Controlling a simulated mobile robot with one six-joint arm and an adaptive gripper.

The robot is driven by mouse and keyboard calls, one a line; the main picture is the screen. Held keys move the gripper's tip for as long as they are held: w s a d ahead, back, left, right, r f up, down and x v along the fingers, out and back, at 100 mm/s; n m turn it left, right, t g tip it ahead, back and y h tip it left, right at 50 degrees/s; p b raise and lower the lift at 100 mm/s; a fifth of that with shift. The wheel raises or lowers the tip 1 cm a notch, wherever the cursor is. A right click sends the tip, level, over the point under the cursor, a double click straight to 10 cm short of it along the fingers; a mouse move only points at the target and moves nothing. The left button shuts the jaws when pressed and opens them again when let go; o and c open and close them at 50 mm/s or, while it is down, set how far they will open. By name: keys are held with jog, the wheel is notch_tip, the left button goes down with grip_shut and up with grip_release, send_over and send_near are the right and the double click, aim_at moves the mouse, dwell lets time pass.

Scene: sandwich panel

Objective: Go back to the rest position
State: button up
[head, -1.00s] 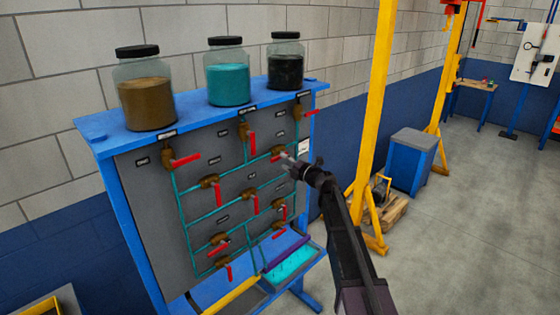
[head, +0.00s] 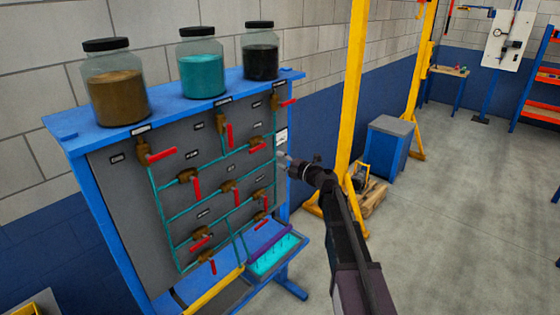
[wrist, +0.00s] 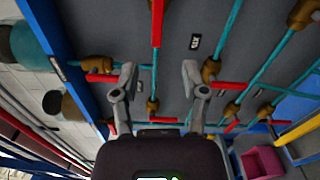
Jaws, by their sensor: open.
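My gripper (head: 284,161) is in front of the right edge of the valve panel (head: 118,200) in the head view, with my dark arm reaching up from the bottom. In the wrist view my gripper (wrist: 158,80) shows two grey fingers spread apart with nothing between them. Beyond the fingers are the grey panel face, teal pipes and brass valves with red handles, such as one red handle (wrist: 157,22) at the top middle. The fingers look apart from the panel, though the exact gap is hard to tell.
Jars of brown (head: 117,95), teal (head: 203,72) and black (head: 260,60) contents stand on the panel's blue top. A teal tray (head: 272,262) sits below. A yellow post (head: 352,110) and blue cabinet (head: 384,148) stand to the right. Open floor lies at the right.

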jog(key=s+f+n+g+h+b, duration=0.15)
jog(key=s+f+n+g, duration=0.25)
jog(key=s+f+n, duration=0.6)
jog(key=s+f+n+g+h+b, duration=0.1)
jog(key=s+f+n+g+h, duration=0.35)
jog(key=n, duration=0.95)
jog(key=s+d+f+n+g+h+b, duration=0.1)
jog(key=s+d+f+n+g+h, duration=0.1)
jog(key=s+n, duration=0.7)
jog(key=s+d+f+n+g+h+b, duration=0.1)
jog(key=s+d+f+n+g+h, duration=0.1)
jog(key=s+d+f+n+h, duration=0.2)
jog(key=s+d+f+n, duration=0.2)
jog(key=s+d+n, duration=0.2)
jog(key=s+n, duration=0.1)
jog(key=shift+s+d+f+n+h, duration=0.2)
jog(key=shift+s+f+n+h, duration=0.2)
jog(key=shift+n, duration=0.3)
